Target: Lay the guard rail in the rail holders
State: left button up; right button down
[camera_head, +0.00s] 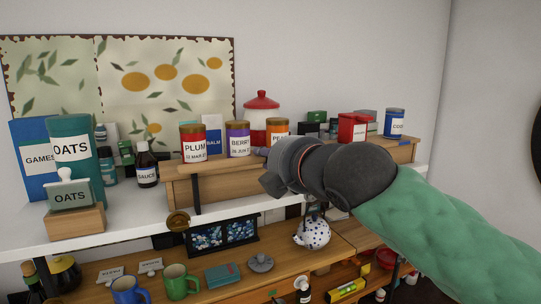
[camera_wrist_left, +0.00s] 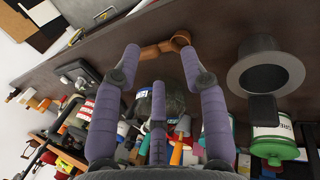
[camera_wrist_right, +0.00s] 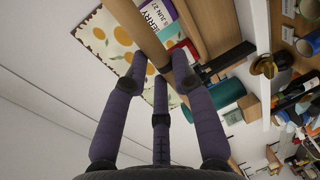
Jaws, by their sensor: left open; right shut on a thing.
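The guard rail is the long brown wooden bar (camera_wrist_right: 140,30) in the right wrist view, running from the top edge down to my fingertips. My right gripper (camera_wrist_right: 160,73) is shut on it near its lower end. In the head view my right gripper (camera_head: 268,168) is at the front of the wooden riser (camera_head: 230,178), just below the jars; there the rail is hard to tell from the riser. A dark bracket (camera_head: 196,190), perhaps a rail holder, is on the riser's front; one also shows in the right wrist view (camera_wrist_right: 226,58). My left gripper (camera_wrist_left: 165,58) is open and empty, outside the head view.
The plum jar (camera_head: 193,143), berry jar (camera_head: 238,140) and a third jar (camera_head: 277,129) stand on the riser. Left of it are an oats tin (camera_head: 73,143) and a sauce bottle (camera_head: 147,165). A grey hat (camera_wrist_left: 265,65) is near my left gripper.

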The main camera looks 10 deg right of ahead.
jog(key=r+p+x, duration=0.1)
jog(key=p+x, duration=0.1)
jog(key=x, duration=0.7)
jog(key=shift+w+f+p, duration=0.2)
jog(key=shift+w+p, duration=0.2)
jog(key=shift+w, duration=0.05)
jog(key=shift+a, duration=0.1)
jog(key=shift+f+b, duration=1.8)
jog(key=shift+f, duration=0.15)
dwell(0.9)
jog(key=c, duration=1)
grip_release()
jog(key=shift+c, duration=0.2)
jog(key=shift+o, duration=0.5)
jog(key=v, duration=1.2)
